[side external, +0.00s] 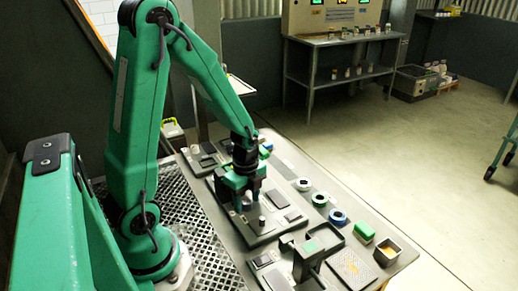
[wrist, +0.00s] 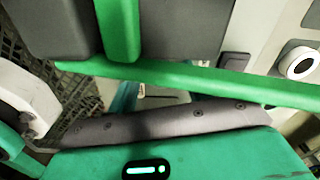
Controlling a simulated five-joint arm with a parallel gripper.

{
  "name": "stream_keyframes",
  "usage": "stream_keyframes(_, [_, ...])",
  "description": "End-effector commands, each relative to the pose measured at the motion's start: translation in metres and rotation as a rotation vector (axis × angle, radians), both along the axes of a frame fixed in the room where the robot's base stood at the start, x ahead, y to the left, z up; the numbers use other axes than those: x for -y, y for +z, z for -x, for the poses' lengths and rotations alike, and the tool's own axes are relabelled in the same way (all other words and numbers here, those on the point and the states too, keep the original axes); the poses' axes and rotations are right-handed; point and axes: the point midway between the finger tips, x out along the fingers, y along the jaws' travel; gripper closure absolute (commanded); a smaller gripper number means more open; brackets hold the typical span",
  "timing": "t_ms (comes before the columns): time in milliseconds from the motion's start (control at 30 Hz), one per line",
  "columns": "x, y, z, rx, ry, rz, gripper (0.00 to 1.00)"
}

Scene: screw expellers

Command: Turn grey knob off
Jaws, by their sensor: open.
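My gripper (side external: 240,200) points down over a grey panel board (side external: 258,236) on the bench in the side external view. It is open, with its fingertips low around or just beside a small pale upright piece that they partly hide. A small grey knob-like piece (side external: 262,221) stands on the board just in front and to the right of the gripper. I cannot tell which piece is the grey knob of the task, nor whether the fingers touch it. In the wrist view, green and grey gripper parts fill most of the picture and hide the work below.
Round ring-shaped parts (side external: 320,199), a green block (side external: 363,231) and an open box (side external: 388,250) line the bench's right side. A dark fixture (side external: 310,257) stands at the front. The wrist view shows a white round part (wrist: 298,62) at right.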

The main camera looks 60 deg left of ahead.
Motion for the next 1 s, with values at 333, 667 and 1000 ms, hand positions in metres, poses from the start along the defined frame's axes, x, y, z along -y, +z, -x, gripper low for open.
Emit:
stream_keyframes(333, [0.000,0.018,-0.001,0.004,0.000,-0.001,0.50])
stream_keyframes(667, [0.000,0.053,-0.001,0.005,0.000,-0.001,0.50])
stream_keyframes(1000, [0.000,0.077,0.000,0.002,0.000,-0.001,0.50])
